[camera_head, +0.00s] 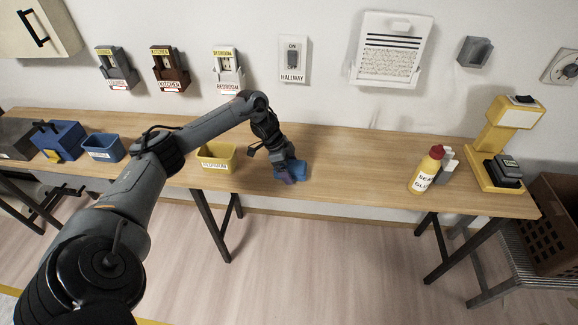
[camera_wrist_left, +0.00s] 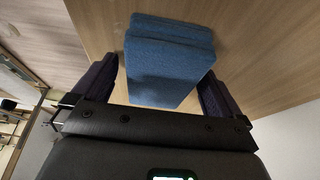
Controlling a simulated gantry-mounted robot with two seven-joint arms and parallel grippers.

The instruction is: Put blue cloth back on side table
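The blue cloth (camera_head: 298,168) is a folded block on the wooden side table (camera_head: 360,165), near its front edge in the middle. My left gripper (camera_head: 287,175) is over it, pointing down. In the left wrist view the blue cloth (camera_wrist_left: 170,65) lies between the two dark fingers of the left gripper (camera_wrist_left: 157,92). The fingers are spread wide, with a narrow gap showing beside the cloth at the left finger. Contact at the right finger is hard to tell. In the head view the gripper hides part of the cloth. My right gripper is not in view.
A yellow bin (camera_head: 216,158) stands left of the cloth, with a blue bin (camera_head: 103,148) further left. A glue bottle (camera_head: 426,170) and a yellow device (camera_head: 500,145) stand at the right. The table between cloth and bottle is clear. A wall switch (camera_head: 292,58) is behind.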

